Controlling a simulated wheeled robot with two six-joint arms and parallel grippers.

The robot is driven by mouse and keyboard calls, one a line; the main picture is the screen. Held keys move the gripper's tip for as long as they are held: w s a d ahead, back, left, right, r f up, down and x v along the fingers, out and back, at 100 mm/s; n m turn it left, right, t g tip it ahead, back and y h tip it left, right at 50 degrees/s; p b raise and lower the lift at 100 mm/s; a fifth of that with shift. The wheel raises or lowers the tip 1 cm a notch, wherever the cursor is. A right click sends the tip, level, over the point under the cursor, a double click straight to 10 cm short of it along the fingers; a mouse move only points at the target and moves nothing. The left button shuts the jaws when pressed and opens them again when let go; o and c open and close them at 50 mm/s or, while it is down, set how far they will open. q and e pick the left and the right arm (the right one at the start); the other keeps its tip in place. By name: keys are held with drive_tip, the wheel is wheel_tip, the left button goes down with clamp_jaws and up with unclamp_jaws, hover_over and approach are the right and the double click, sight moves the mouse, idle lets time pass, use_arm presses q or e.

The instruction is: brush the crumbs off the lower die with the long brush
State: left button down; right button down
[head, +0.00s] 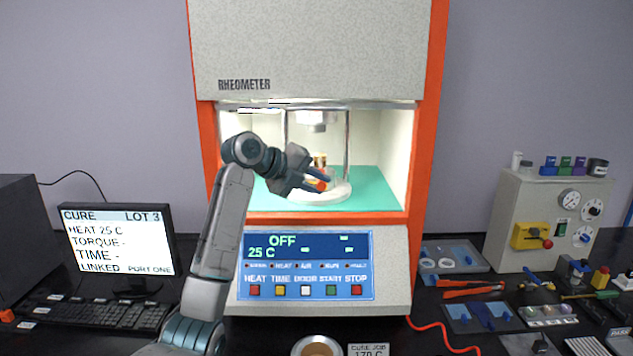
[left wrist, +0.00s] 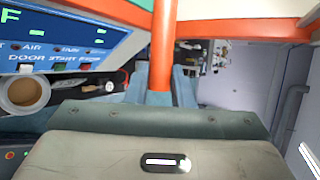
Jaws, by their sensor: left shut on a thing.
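The lower die area is a white round base (head: 338,190) on the teal floor inside the open rheometer chamber. My left gripper (head: 318,181) is in front of it, at the chamber opening, and hides part of it. The gripper is shut on an orange handle, the long brush (head: 321,186). In the left wrist view the brush handle (left wrist: 164,45) runs up from between the fingers (left wrist: 160,82). A small brass-coloured piece (head: 320,159) shows just above the gripper; I cannot tell whether it is die or brush. The bristles and any crumbs cannot be made out. My right gripper is out of view.
The upper die (head: 317,120) hangs above, between two metal posts. The orange frame (head: 424,150) borders the opening. The button panel (head: 306,266) is below, and a cup (head: 318,346) stands in front. Tools crowd the bench at right; a monitor (head: 118,240) and keyboard (head: 110,314) are at left.

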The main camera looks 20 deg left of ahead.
use_arm(q)
drive_tip(key=s+d, duration=0.2)
drive_tip(key=s, duration=0.6)
drive_tip(key=s+d, duration=0.3)
drive_tip(key=s, duration=0.5)
drive_tip(key=shift+b, duration=0.35)
drive_tip(key=shift+s, duration=0.1)
